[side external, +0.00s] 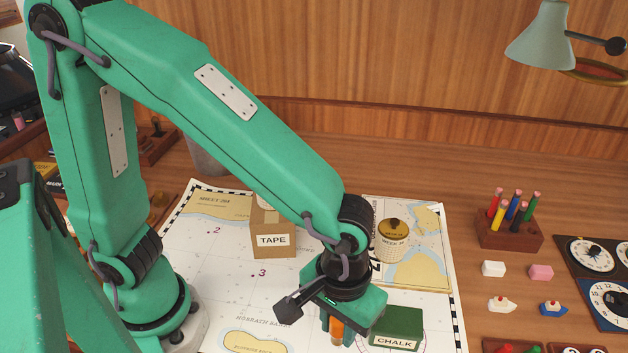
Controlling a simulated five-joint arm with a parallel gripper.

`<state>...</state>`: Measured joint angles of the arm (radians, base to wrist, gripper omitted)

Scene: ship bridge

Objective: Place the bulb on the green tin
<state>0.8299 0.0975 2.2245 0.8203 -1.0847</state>
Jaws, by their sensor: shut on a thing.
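My gripper (338,331) points down at the front of the chart and is shut on an orange, rounded thing (336,328). Only part of that thing shows between the fingers, so I cannot tell for sure that it is the bulb. A dark green box-shaped tin (398,322) marked CHALK stands just to the right of my gripper, partly covered by it. No other green tin shows. I cannot tell how far above the chart the held thing is.
A brown TAPE box (272,240) stands on the chart (215,250) behind my gripper, with a pale thing partly hidden behind it. A pen block (508,232) and small erasers (493,269) lie to the right.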

